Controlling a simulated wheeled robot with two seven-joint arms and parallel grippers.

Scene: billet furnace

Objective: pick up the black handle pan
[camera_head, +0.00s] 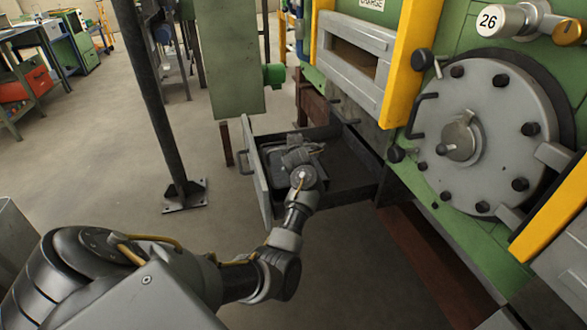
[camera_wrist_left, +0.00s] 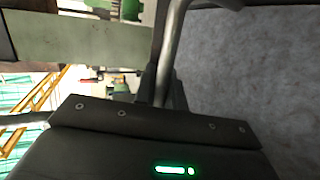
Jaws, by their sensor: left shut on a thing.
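The pan (camera_head: 273,179) looks like a grey shallow shape in the open drawer (camera_head: 357,164), largely covered by my left arm. Its black handle cannot be made out. My left gripper (camera_head: 299,153) reaches down into the drawer over the pan and is shut on it; the head view hides the exact grip. In the left wrist view, the dark gripper fingers (camera_wrist_left: 163,88) are close together at a curved grey metal bar (camera_wrist_left: 176,45). I cannot tell which part this bar is. My right gripper is out of view.
The drawer's raised front panel (camera_head: 256,170) stands left of my gripper. The green furnace with its round bolted door (camera_head: 480,137) is close on the right. A dark post (camera_head: 157,95) stands on the floor at left. Open floor (camera_head: 110,150) lies beyond it.

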